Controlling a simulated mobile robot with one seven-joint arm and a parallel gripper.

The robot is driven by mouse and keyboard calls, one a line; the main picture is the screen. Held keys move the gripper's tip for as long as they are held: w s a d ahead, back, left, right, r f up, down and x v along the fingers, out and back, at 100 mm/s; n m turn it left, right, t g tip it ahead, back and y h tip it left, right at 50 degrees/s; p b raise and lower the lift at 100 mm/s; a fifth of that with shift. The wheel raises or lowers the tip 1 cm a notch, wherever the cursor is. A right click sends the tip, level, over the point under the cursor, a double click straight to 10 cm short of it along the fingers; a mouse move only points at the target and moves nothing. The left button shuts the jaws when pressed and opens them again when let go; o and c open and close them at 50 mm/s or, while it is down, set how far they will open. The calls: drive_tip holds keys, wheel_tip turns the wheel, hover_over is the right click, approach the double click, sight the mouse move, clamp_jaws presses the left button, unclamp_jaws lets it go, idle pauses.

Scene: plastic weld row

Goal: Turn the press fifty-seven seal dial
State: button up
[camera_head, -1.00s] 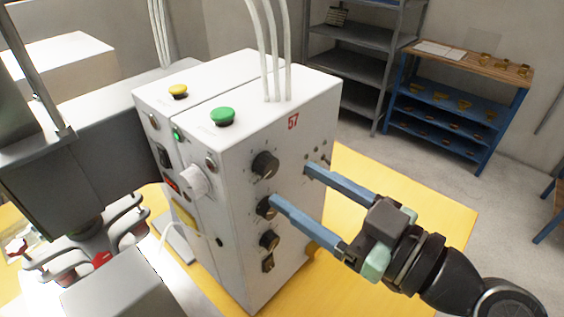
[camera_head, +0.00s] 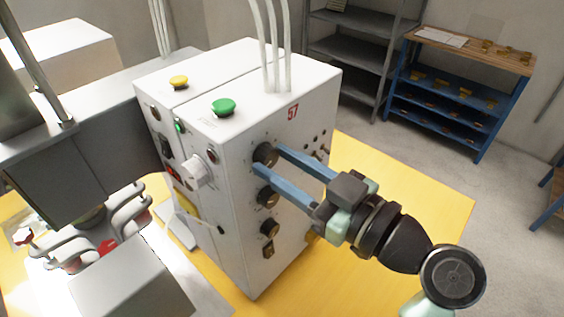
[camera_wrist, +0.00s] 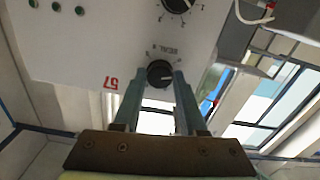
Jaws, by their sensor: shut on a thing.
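The press marked 57 (camera_head: 293,111) is a white box on a yellow table. Its seal dial (camera_wrist: 160,73), a black knob beside the word SEAL, shows in the wrist view. In the head view the seal dial (camera_head: 265,153) is the top knob on the right face, under the number. My gripper (camera_head: 271,160) comes from the right, with one blue finger on each side of this dial. It is shut on the dial, whose pale pointer mark shows in the wrist view between the fingertips. The fingers partly hide the dial in the head view.
Two more black dials, a middle one (camera_head: 268,197) and a lower one (camera_head: 270,229), sit close below, with a switch (camera_head: 268,249) under them. Green (camera_head: 224,106) and yellow (camera_head: 179,82) buttons stand on top near white hoses. Small toggles are right of the fingers.

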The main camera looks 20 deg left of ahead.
clamp_jaws()
